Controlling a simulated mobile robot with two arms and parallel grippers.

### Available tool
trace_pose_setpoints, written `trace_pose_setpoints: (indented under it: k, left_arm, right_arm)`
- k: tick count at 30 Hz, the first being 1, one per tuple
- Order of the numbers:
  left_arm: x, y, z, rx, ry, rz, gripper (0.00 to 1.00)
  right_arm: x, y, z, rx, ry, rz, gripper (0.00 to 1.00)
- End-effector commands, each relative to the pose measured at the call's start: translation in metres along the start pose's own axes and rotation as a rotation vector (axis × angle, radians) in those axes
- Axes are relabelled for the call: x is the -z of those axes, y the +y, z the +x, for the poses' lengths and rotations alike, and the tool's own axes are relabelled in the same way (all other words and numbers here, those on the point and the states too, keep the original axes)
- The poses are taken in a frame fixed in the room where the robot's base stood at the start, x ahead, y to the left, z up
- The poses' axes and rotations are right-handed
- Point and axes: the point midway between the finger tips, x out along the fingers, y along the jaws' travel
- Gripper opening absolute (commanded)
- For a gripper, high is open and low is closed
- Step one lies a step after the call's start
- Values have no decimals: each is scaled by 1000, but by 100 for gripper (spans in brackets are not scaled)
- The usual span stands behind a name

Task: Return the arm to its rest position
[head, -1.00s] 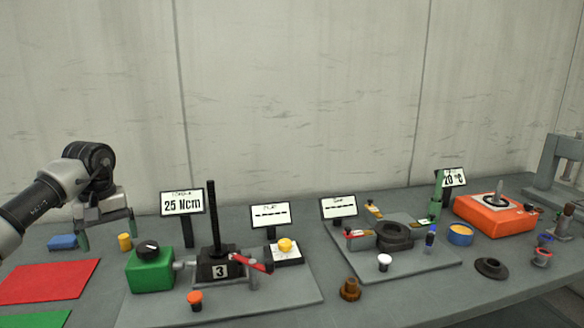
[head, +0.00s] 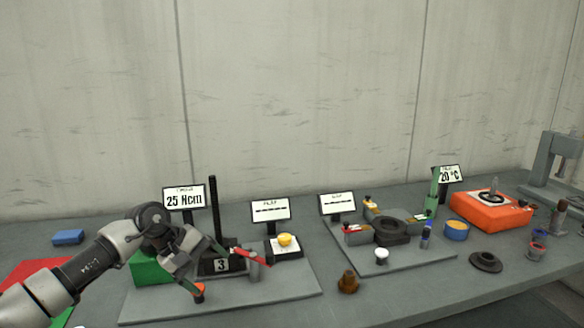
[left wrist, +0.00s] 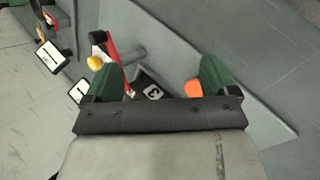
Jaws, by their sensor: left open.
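My left arm comes in from the left in the head view. Its gripper (head: 222,277) is over the front of the left grey plate, in front of the green box (head: 150,268) and covering part of it. In the left wrist view the two green fingertips (left wrist: 160,80) stand wide apart with nothing held between them. The screw jack (head: 213,262) marked 3, with its tall black screw, stands just beyond the gripper; its label also shows between the fingers in the left wrist view (left wrist: 152,92). An orange knob (head: 198,290) is close to one fingertip. My right gripper is not seen.
A red lever (head: 252,256) and a yellow button (head: 285,240) are right of the jack. Display signs (head: 184,199) stand behind. A brown fitting (head: 348,282) stands between the plates. An orange device (head: 490,212) is far right.

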Motion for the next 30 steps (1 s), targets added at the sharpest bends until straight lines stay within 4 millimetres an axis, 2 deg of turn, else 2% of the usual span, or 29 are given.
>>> trace_pose_setpoints:
  k: [1, 2, 3, 4, 6, 9, 12, 14, 17, 19, 20, 23, 24, 27, 30]
  left_arm:
    - [-24, 7, 28, -86, -83, -57, 88]
    - [-39, 14, 41, -154, -140, -111, 88]
    - [-63, 24, 58, -254, -232, -203, 88]
    - [-80, 31, 67, -329, -306, -285, 88]
    - [-114, 46, 77, -488, -483, -499, 88]
    - [-145, 57, 75, -680, -745, -858, 88]
    - [-153, 54, 64, -831, -1009, -1267, 88]
    - [-148, 43, 58, -907, -1162, -1530, 88]
    - [-131, 8, 53, -1013, -1402, -1990, 88]
    - [-118, -27, 55, -1081, -1553, -2321, 88]
    - [-114, -45, 57, 1107, 1608, 2456, 88]
    - [-108, -114, 70, 881, 1283, 2127, 88]
    - [-110, -142, 75, 811, 1163, 1996, 88]
    - [-123, -200, 85, 698, 931, 1729, 88]
    - [-140, -241, 91, 636, 769, 1538, 88]
  right_arm:
    - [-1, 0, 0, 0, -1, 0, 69]
    - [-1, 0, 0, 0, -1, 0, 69]
    - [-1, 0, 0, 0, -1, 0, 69]
    - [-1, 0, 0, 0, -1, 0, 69]
    - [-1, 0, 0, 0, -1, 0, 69]
    - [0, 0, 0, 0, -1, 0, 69]
    - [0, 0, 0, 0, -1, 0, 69]
    - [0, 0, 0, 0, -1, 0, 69]
    - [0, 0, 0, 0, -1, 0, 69]
    - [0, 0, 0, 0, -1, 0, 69]
    - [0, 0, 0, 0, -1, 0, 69]
    - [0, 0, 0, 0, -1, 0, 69]
    - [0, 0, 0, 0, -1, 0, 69]
    - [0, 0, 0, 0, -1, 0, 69]
    - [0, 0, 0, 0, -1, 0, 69]
